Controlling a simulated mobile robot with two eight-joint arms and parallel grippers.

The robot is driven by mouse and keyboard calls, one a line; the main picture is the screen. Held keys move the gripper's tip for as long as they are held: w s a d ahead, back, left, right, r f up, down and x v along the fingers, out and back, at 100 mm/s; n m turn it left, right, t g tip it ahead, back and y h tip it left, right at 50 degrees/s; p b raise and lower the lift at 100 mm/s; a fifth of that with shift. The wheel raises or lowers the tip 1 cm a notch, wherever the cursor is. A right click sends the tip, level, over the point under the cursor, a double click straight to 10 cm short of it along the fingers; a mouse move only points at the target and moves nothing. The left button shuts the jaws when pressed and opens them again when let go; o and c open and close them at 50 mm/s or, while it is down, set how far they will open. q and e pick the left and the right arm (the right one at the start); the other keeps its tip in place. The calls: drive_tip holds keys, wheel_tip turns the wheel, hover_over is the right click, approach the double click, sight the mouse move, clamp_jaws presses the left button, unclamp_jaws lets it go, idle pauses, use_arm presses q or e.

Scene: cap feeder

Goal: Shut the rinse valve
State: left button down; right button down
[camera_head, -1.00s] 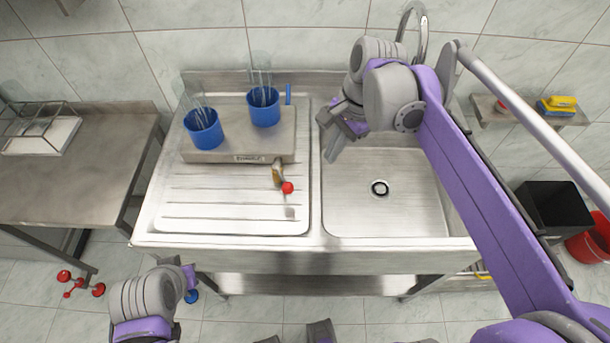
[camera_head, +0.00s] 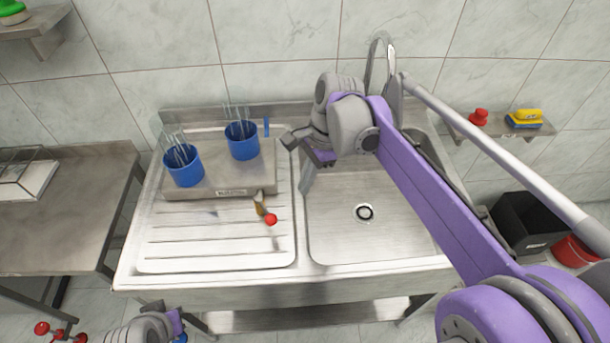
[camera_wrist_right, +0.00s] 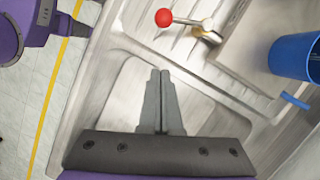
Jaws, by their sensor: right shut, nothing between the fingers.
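The valve (camera_head: 259,205) is a small brass body on the front of the grey block, with a short lever ending in a red ball (camera_head: 270,219). The lever points forward and slightly right, over the ribbed drainboard. In the right wrist view the red ball (camera_wrist_right: 164,17) and the metal lever show at the top. My right gripper (camera_head: 306,182) is above the left part of the sink basin, right of the valve and apart from it. Its fingers (camera_wrist_right: 161,73) are shut and empty. My left gripper (camera_head: 176,322) is low at the bottom left, partly cut off; its jaws are unclear.
The grey block (camera_head: 235,181) holds two blue cups (camera_head: 184,166) (camera_head: 242,141) with clear tubes. A blue tab (camera_head: 267,127) stands behind its right end. The faucet (camera_head: 381,58) rises behind the basin (camera_head: 390,235). A steel table (camera_head: 70,215) stands left. The drainboard front is clear.

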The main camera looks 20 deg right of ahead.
sight(265, 209)
drive_tip(key=a+f, duration=0.5)
drive_tip(key=f, duration=0.1)
drive_tip(key=shift+s+a, duration=0.25)
drive_tip(key=shift+s, duration=0.1)
